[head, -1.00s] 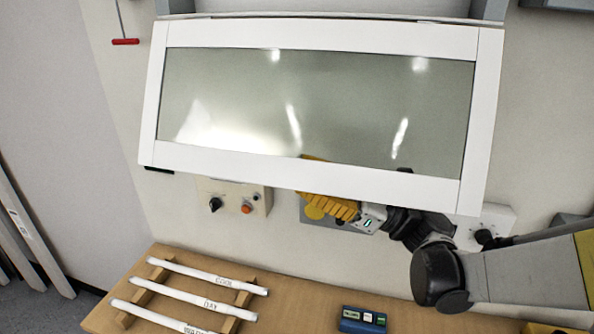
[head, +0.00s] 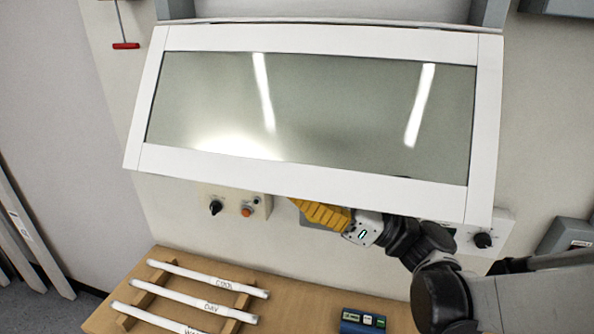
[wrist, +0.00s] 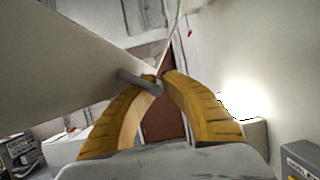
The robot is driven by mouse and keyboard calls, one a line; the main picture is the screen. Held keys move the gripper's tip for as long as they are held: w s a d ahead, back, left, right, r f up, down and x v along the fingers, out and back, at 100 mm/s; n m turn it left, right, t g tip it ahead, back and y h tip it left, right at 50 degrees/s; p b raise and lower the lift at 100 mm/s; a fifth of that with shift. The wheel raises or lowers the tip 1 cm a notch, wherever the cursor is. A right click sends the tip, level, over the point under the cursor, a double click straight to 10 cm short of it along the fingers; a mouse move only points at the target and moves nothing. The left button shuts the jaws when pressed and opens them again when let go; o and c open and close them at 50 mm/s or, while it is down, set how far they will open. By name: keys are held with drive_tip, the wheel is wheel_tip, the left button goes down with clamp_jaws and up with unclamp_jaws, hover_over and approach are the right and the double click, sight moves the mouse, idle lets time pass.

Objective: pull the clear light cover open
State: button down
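The clear light cover (head: 310,105) is a see-through panel in a white frame, set along the top of the wall in the head view. Its lower edge stands out from the wall, tilted towards the camera. My gripper (head: 300,206) is just under the middle of that edge, its yellow fingers partly hidden by the frame. In the wrist view my gripper (wrist: 158,80) has its fingertips close together around a short grey handle (wrist: 138,82). The handle sticks out from the white cover frame (wrist: 60,65), which fills the upper left.
Below are a wall box with knobs (head: 232,205), another knob box at right (head: 487,236), and a bench (head: 290,285) holding labelled white tubes (head: 210,278) on a rack and a blue meter (head: 362,320). A red-handled tool (head: 126,46) hangs at upper left.

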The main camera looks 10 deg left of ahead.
sight(283, 183)
drive_tip(key=s+r+m, duration=0.1)
drive_tip(key=s+r+m+t+p, duration=0.1)
drive_tip(key=s, duration=0.1)
drive_tip(key=s+r+m+p, duration=0.1)
drive_tip(key=shift+s+a, duration=0.15)
drive_tip(key=shift+s, duration=0.05)
drive_tip(key=shift+f, duration=0.1)
drive_tip(key=shift+w, duration=0.1)
drive_tip(key=c, duration=1.8)
unclamp_jaws()
drive_tip(key=v, duration=1.2)
drive_tip(key=shift+b+v, duration=2.8)
drive_tip(key=shift+v, duration=3.45)
